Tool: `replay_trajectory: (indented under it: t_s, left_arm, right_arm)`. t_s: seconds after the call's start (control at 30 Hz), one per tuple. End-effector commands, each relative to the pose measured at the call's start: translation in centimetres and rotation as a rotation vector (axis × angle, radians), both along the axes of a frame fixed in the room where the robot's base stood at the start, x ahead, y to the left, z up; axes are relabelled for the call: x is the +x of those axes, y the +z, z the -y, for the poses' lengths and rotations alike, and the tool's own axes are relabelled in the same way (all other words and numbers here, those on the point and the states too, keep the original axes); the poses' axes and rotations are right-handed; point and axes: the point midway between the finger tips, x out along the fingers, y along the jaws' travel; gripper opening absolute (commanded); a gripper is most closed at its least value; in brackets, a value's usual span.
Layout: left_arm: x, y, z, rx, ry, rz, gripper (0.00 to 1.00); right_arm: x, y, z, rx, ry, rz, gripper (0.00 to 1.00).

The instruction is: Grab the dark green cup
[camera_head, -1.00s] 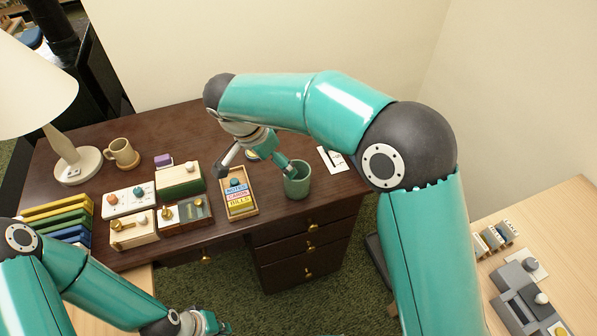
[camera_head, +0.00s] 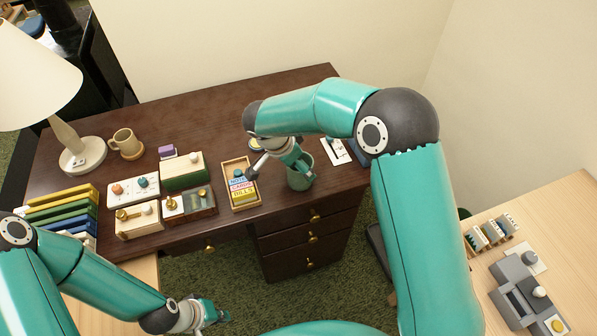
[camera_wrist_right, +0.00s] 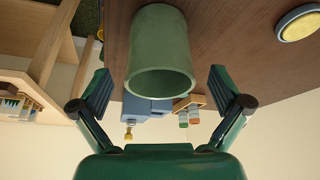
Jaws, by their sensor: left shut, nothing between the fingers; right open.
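The dark green cup (camera_head: 299,180) stands upright near the front right of the dark brown desk (camera_head: 225,115), partly hidden by my right gripper (camera_head: 280,175) in the head view. In the right wrist view the cup (camera_wrist_right: 160,55) lies ahead, between the lines of the two open fingers of my right gripper (camera_wrist_right: 160,88). Clear gaps show between the cup and both fingers. My left gripper (camera_head: 217,313) is shut and empty, low at the bottom of the head view, in front of the desk and away from the cup.
A wooden tray with labelled cards (camera_head: 241,204) stands just left of the cup. A white card (camera_head: 334,151) lies to its right. A tan mug (camera_head: 126,143), a lamp (camera_head: 83,155) and several boxes fill the desk's left. The back middle is clear.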

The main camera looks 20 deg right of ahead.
Motion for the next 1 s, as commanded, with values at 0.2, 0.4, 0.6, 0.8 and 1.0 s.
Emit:
replay_trajectory:
  t_s: [0.2,0.4,0.6,0.8,1.0]
  left_arm:
    - [0.0,1.3,0.0,0.0,0.0,0.0,0.0]
    - [0.0,1.4,0.0,0.0,0.0,0.0,0.0]
    - [0.0,1.3,0.0,0.0,0.0,0.0,0.0]
    - [0.0,1.3,0.0,0.0,0.0,0.0,0.0]
    - [0.0,1.3,0.0,0.0,0.0,0.0,0.0]
  right_arm:
    - [0.6,-2.6,1.6,-0.001,-0.002,-0.005,1.0]
    - [0.8,-3.6,2.0,0.001,0.0,-0.002,1.0]
    - [0.8,-3.6,2.0,0.001,0.0,-0.001,0.93]
    - [0.8,-3.6,2.0,0.001,0.0,-0.001,0.6]
    - [0.8,-3.6,2.0,0.001,0.0,-0.001,0.31]
